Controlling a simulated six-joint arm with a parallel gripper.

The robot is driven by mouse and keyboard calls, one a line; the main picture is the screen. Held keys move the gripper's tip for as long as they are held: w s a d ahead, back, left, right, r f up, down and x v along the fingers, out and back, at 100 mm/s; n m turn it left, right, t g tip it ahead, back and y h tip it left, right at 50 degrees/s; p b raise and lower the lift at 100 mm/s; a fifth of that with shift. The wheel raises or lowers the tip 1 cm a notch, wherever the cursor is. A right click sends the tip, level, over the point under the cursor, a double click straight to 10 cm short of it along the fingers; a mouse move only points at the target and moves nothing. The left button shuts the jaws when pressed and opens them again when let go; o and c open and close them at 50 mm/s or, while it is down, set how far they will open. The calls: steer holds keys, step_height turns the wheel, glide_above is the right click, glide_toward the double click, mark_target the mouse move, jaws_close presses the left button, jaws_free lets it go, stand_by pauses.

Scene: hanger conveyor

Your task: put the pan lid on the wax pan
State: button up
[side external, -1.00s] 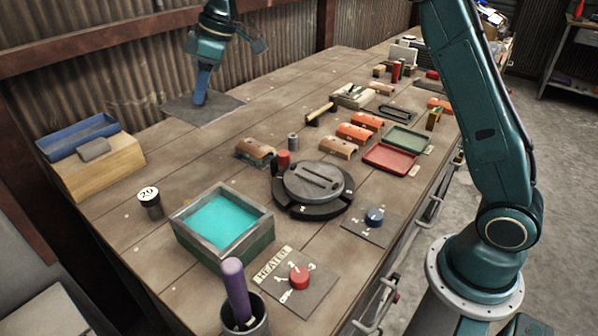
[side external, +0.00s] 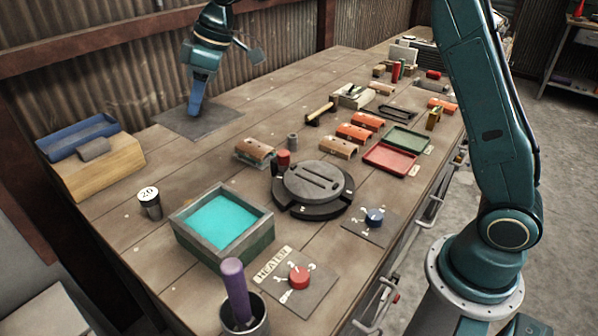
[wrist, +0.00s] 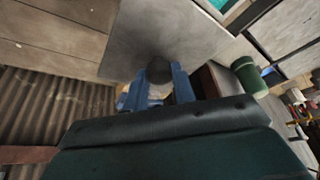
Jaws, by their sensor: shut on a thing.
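The pan lid (side external: 222,122) is a flat dark grey plate at the back left of the side view. My gripper (side external: 195,108) is above its middle. In the wrist view the blue fingers (wrist: 158,82) are shut on the lid's dark round knob (wrist: 159,69), with the grey plate (wrist: 125,35) beyond. The lid's height above the bench is hard to tell. The wax pan (side external: 247,237) is a square box with a grey rim and green sides, nearer the camera. It is open on top, with turquoise wax (side external: 222,220) inside. The lid is well apart from it.
A wooden block with a blue tray (side external: 80,138) stands at the left. A tin marked 20 (side external: 149,204) is left of the pan. A round dark fixture (side external: 312,188) and a red heater knob (side external: 299,277) are to its right. Bare planks lie between lid and pan.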

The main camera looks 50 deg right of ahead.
mark_target(192, 136)
steer(key=s+a, duration=0.1)
steer(key=s, duration=0.1)
steer(key=s+a+f, duration=0.1)
steer(key=s+a, duration=0.1)
steer(key=s+a+f, duration=0.1)
steer(key=a, duration=0.1)
steer(key=shift+s+a, duration=0.1)
steer(key=shift+s, duration=0.3)
steer(key=s+a+f, duration=0.2)
steer(key=s+a, duration=0.1)
steer(key=s, duration=0.4)
steer(key=shift+f, duration=0.4)
steer(key=shift+f, duration=0.2)
steer(key=shift+f, duration=2.65)
steer(key=shift+d+f, duration=0.1)
steer(key=shift+f, duration=0.75)
steer(key=o, duration=0.7)
